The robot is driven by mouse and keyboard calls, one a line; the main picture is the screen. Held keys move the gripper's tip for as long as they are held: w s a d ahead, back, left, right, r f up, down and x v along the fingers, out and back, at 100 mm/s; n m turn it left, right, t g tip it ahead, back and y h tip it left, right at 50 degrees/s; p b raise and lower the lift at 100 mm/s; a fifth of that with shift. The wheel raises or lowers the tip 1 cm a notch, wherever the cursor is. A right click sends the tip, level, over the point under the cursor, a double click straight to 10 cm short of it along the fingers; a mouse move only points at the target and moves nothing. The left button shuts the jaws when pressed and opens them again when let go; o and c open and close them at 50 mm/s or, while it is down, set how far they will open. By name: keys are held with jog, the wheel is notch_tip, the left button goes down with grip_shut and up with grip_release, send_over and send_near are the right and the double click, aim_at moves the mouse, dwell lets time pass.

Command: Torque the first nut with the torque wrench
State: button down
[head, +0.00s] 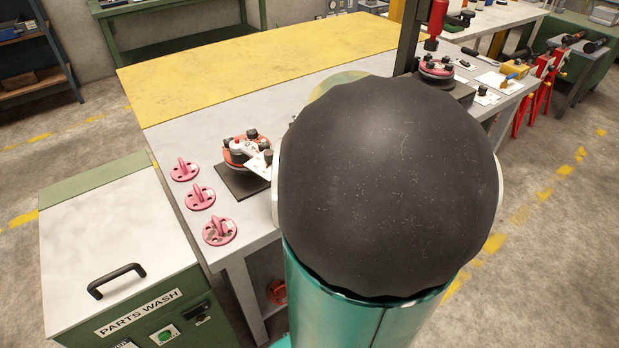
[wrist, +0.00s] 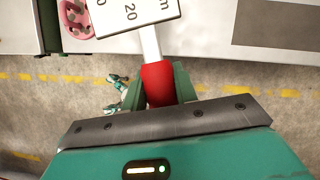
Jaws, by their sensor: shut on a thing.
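In the wrist view my gripper (wrist: 158,85) is shut on the red handle of the torque wrench (wrist: 158,82). A pale shaft runs up from the handle to a white plate marked with "20" and "m". In the head view my arm hides the gripper and the handle. The flanged spool (head: 240,148), red with dark nuts on top, stands on a black mat (head: 237,182) on the bench. A white plate (head: 259,166) shows at its right front. I cannot tell which nut is the first, or whether the wrench touches one.
Pink flange parts (head: 201,198) lie left of the spool on the bench (head: 165,140). A green parts-wash cabinet (head: 120,260) stands at the front left. A red press tool (head: 436,22) is above another red flanged part (head: 437,68). The yellow bench area (head: 240,65) is clear.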

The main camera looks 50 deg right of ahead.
jog(key=shift+d+r, duration=0.2)
jog(key=shift+r, duration=2.9)
